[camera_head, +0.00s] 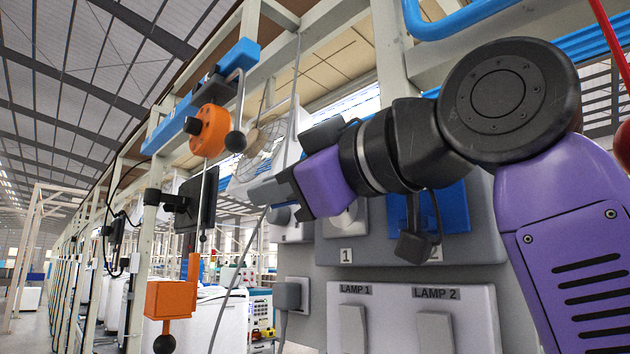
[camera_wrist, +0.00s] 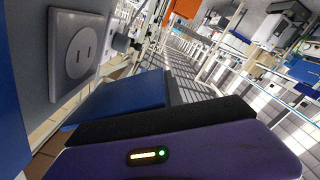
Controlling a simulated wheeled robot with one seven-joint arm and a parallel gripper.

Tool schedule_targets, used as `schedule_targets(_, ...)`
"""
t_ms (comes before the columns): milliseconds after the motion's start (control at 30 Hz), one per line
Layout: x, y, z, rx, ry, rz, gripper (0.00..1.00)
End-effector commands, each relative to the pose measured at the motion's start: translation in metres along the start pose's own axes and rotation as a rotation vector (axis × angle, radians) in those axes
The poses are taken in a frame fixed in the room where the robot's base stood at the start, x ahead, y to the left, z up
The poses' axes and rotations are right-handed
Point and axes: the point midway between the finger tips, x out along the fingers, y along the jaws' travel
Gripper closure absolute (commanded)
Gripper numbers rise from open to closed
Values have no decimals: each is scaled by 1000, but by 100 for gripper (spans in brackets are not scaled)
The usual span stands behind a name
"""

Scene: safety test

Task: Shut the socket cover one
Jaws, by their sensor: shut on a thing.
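My gripper (camera_head: 268,191) reaches in from the right and is in front of the wall panel, beside socket one (camera_head: 343,222). In the wrist view a blue plate, the socket cover (camera_wrist: 118,102), lies just beyond the dark front edge of my gripper, and my gripper is shut on it. The fingertips are hidden there. The cover stands swung away from the white socket, whose slotted face (camera_wrist: 76,46) shows uncovered in the wrist view. In the head view this cover is hidden behind my gripper. The label "1" (camera_head: 346,255) is below the socket.
A second blue cover (camera_head: 452,209) is to the right on the panel, partly behind my arm. Below are lamp switches (camera_head: 352,325) and a grey plug (camera_head: 289,294) with a cable. An orange pendant control (camera_head: 170,299) hangs at the left.

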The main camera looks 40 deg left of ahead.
Motion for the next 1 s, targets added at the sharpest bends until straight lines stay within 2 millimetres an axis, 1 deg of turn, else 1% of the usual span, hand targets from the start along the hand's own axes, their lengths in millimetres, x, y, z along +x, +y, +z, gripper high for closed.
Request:
schedule_targets(33,0,-1,6,5,-3,-1,100)
schedule_targets(100,0,-2,9,6,-3,-2,100)
schedule_targets(400,0,-3,21,12,-5,-4,100)
schedule_targets(933,0,-4,25,15,-8,-6,100)
schedule_targets(967,1,-4,25,15,-8,-6,82)
schedule_targets(1000,1,-4,24,14,-7,-6,75)
